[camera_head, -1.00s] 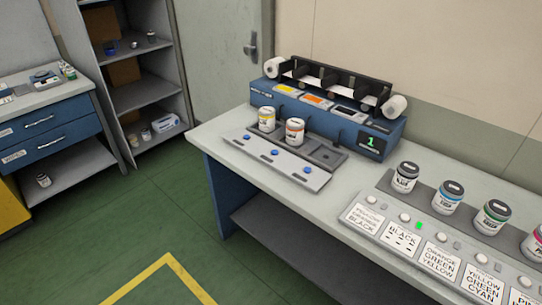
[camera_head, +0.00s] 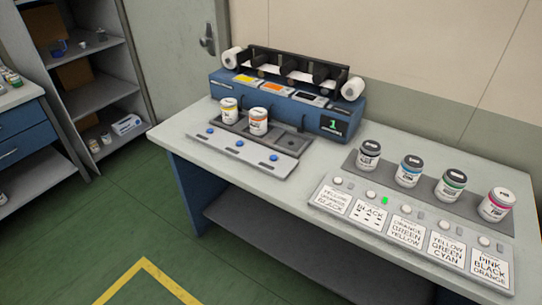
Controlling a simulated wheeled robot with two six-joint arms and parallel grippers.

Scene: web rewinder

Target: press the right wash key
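A grey key panel (camera_head: 412,225) lies along the front right of the table. It has a row of round white keys, with one key (camera_head: 371,194) above the "BLACK" label (camera_head: 370,214). A small green light (camera_head: 385,200) is lit just right of that key. The rightmost label (camera_head: 489,267) reads pink, black, orange, with a white key (camera_head: 484,241) above it. Which key is the wash key cannot be told. Neither gripper is in view.
A blue machine (camera_head: 270,105) with white rolls and a display reading 1 (camera_head: 333,125) stands at the table's back. Two jars (camera_head: 258,121) sit before it. Several jars (camera_head: 410,171) stand on a grey strip behind the keys. Green floor (camera_head: 70,235) is clear at front left.

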